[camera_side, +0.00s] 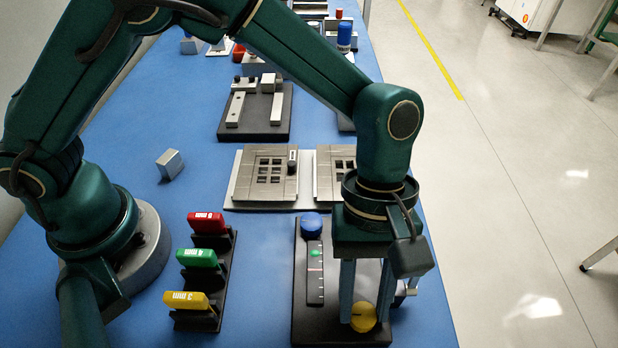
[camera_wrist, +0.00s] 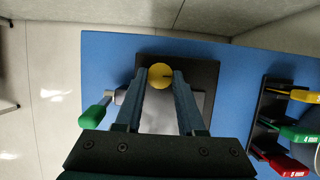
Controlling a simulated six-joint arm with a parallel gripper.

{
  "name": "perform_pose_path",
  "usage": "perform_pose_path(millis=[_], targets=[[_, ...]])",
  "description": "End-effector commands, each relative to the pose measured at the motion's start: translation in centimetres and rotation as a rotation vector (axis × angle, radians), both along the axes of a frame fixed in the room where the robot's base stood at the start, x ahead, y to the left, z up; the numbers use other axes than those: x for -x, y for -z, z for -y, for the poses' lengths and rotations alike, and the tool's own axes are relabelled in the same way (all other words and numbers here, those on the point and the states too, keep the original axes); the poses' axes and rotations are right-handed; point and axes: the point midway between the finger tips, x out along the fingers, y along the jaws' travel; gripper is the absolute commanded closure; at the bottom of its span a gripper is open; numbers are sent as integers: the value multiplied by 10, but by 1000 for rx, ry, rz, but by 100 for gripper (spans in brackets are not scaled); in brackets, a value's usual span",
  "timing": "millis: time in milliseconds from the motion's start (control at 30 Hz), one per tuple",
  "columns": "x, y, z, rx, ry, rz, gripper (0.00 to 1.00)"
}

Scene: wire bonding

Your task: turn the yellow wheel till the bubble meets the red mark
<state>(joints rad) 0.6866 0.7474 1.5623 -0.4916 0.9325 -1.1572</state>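The yellow wheel (camera_side: 363,318) is at the near end of a black base plate (camera_side: 318,328); it also shows in the wrist view (camera_wrist: 160,76), with a dark line on its face. My gripper (camera_side: 367,312) points down over it, with one finger on each side of the wheel. The fingertips (camera_wrist: 161,77) look very close to its rim; I cannot tell whether they touch. A dark gauge strip (camera_side: 315,290) holds the green bubble (camera_side: 314,253). The thin red mark (camera_side: 315,269) crosses the strip a little nearer the wheel than the bubble. They are apart.
A blue knob (camera_side: 311,225) sits at the strip's far end. A green-handled lever (camera_wrist: 95,113) is beside the plate. Grey panel fixtures (camera_side: 268,178) lie behind. Blue table between rack and plate is clear.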

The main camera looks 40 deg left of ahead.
Motion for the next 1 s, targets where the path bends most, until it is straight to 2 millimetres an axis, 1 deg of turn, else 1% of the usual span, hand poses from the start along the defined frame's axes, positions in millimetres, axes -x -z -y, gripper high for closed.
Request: perform_pose_path(millis=[33,67,100,367,567,767,1000], targets=[[0,0,0,0,0,0,85],[0,0,0,0,0,0,96],[0,0,0,0,0,0,100],[-1,0,0,0,19,0,100],[-1,0,1,2,101,-1,100],[-2,0,3,2,256,-2,100],[-2,0,5,3,483,-1,100]])
